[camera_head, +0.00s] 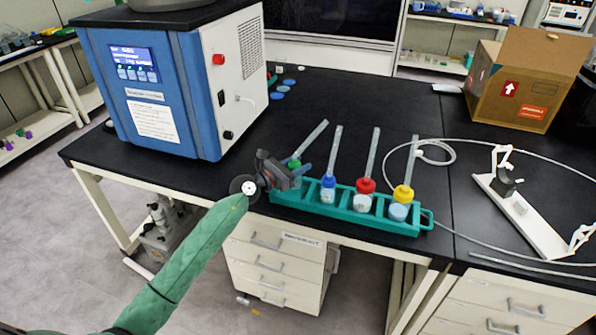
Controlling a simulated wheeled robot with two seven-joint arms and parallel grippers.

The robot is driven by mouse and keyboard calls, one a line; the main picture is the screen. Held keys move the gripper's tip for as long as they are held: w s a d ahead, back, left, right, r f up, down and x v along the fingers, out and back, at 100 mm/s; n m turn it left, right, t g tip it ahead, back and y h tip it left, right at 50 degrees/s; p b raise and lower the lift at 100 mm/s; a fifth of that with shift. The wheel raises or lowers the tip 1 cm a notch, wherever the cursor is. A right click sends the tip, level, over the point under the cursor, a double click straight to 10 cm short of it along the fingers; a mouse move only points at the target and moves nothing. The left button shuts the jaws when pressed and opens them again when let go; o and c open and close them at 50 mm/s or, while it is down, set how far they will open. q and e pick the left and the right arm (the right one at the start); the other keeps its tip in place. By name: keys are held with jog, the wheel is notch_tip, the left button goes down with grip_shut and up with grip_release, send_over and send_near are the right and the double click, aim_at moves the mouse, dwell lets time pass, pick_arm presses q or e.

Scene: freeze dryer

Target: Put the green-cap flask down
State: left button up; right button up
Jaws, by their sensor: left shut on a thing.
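The green-cap flask (295,168) is at the left end of the teal rack (417,229). Its clear tube leans up to the right, more tilted than the other tubes. My left gripper (297,177) is shut on this flask, and its dark jaws partly hide it. The flask's lower part is hidden, so I cannot tell whether it touches the rack's left slot. Flasks with a blue cap (328,181), a red cap (365,186) and a yellow cap (403,193) stand in the rack to the right. My right gripper is not in view.
The blue and white freeze dryer (183,95) stands on the black bench (310,115) at the left. Blue caps (282,88) lie beside it. A pale hose (490,150) and a white stand (520,218) occupy the right. A cardboard box (515,90) is at the back right.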

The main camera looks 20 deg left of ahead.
pick_arm(q)
jog(key=shift+f, duration=1.3)
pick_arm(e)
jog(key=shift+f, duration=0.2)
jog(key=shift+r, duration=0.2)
pick_arm(q)
jog(key=shift+f, duration=0.1)
jog(key=o, duration=0.9)
jog(key=shift+o, duration=0.7)
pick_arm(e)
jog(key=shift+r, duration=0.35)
